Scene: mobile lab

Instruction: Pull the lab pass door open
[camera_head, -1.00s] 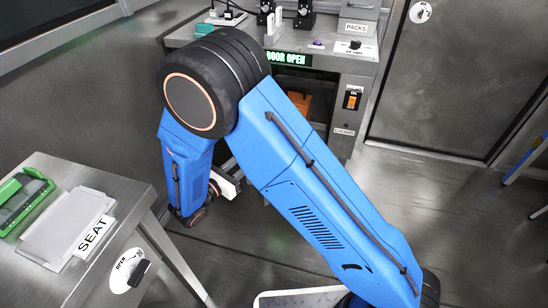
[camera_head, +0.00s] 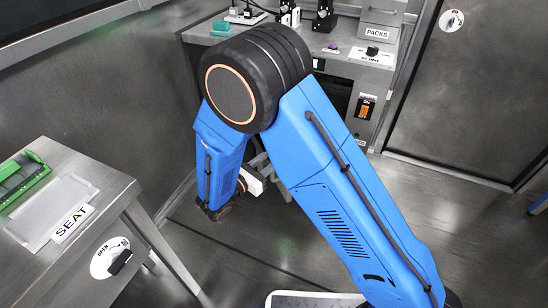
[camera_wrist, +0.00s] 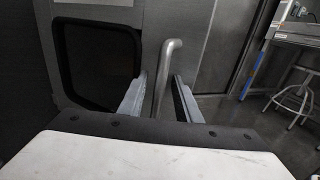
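The lab pass door appears to be the grey panel (camera_wrist: 75,12) with a dark rounded window (camera_wrist: 98,62) in the wrist view. A vertical grey bar handle (camera_wrist: 168,70), bent at its top, stands right of the window. My gripper (camera_wrist: 160,92) is open, with one finger on each side of the handle. I see gaps beside the bar, and contact cannot be made out. In the head view my blue arm covers the middle, and only a white part near my gripper (camera_head: 252,181) shows. I cannot pick out the handle there.
A steel table (camera_head: 118,190) with a SEAT plate (camera_head: 52,205) and a green tray (camera_head: 22,178) stands at left. A counter (camera_head: 345,68) with a dark opening below is at the back. A large grey door (camera_head: 460,100) is at right.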

